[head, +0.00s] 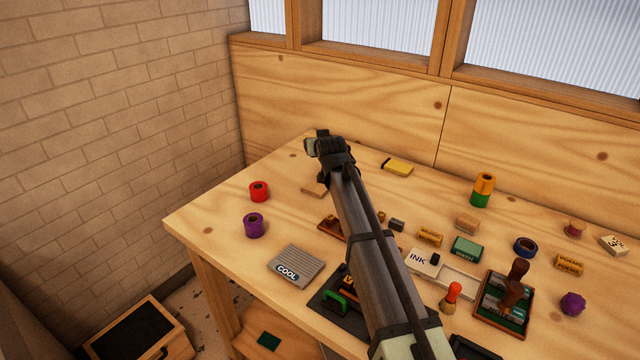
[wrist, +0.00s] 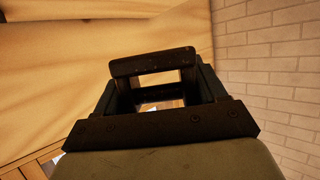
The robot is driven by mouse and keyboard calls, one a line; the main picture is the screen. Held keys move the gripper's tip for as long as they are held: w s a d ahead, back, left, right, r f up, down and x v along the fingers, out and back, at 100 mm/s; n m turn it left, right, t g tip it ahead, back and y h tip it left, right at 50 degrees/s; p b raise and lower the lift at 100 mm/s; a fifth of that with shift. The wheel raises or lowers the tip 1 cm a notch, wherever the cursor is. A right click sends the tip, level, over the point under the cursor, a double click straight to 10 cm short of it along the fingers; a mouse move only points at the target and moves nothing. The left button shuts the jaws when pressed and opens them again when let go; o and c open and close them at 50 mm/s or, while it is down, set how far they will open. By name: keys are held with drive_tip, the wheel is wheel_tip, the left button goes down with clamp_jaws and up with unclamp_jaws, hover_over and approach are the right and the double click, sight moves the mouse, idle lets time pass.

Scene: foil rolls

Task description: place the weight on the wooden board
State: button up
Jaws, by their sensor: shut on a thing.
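My gripper (head: 323,143) is raised above the far left part of the table, pointing towards the back left corner. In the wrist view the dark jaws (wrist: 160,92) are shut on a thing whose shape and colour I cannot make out. I cannot identify the weight for sure in either view. A small flat light wooden piece (head: 312,190) lies below my gripper, partly behind my arm; it may be the wooden board. A darker brown wooden piece (head: 329,228) lies nearer, also partly hidden by my arm.
A red roll (head: 259,191) and purple roll (head: 253,225) stand at left. A grey ridged "COOL" block (head: 296,264) lies in front of them. A yellow block (head: 397,167) lies behind. Stamps, rolls and an open box (head: 479,312) crowd the right. The table's far left corner is clear.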

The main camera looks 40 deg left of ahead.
drive_tip(key=shift+w+a+f, duration=0.1)
drive_tip(key=shift+w+f, duration=0.05)
drive_tip(key=shift+f, duration=4.5)
drive_tip(key=shift+f, duration=0.6)
drive_tip(key=o, duration=1.1)
drive_tip(key=shift+f, duration=0.1)
drive_tip(key=o, duration=0.4)
drive_tip(key=shift+f, duration=0.2)
drive_tip(key=shift+o, duration=0.2)
drive_tip(key=shift+r, duration=0.45)
drive_tip(key=v, duration=0.5)
drive_tip(key=shift+r, duration=0.15)
wheel_tip(320, 180, up, 8)
drive_tip(key=shift+f, duration=0.25)
